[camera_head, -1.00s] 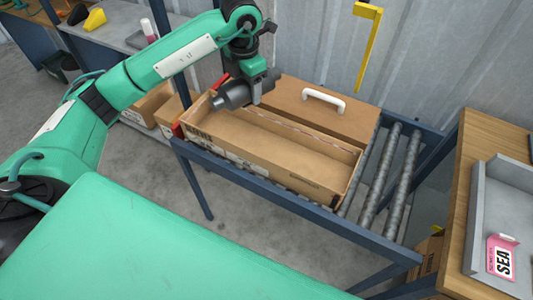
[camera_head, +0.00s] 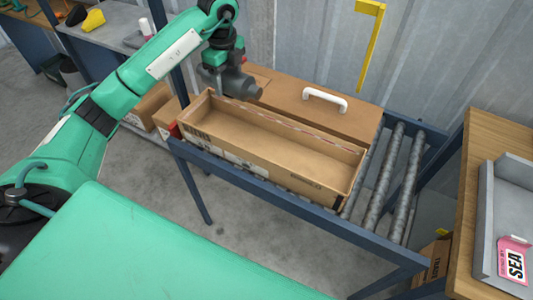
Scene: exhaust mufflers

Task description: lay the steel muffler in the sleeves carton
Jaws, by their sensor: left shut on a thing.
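The steel muffler (camera_head: 238,84) is a dark grey cylinder with a narrower end, held above the far left end of the open carton. My left gripper (camera_head: 222,72) is shut on it from above; its fingertips are partly hidden. The sleeves carton is probably the long open cardboard carton (camera_head: 240,155) on the roller stand; its printed label is too small to read. Its inside looks empty where I can see it. The muffler appears above the carton's back left corner, not resting in it. My right gripper is not in view.
A closed cardboard box (camera_head: 320,113) with a white handle (camera_head: 325,98) stands right behind the carton. Bare rollers (camera_head: 383,180) lie to the right. A yellow bracket (camera_head: 369,45) hangs at the back wall. A grey tray (camera_head: 487,210) sits on the wooden table at right.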

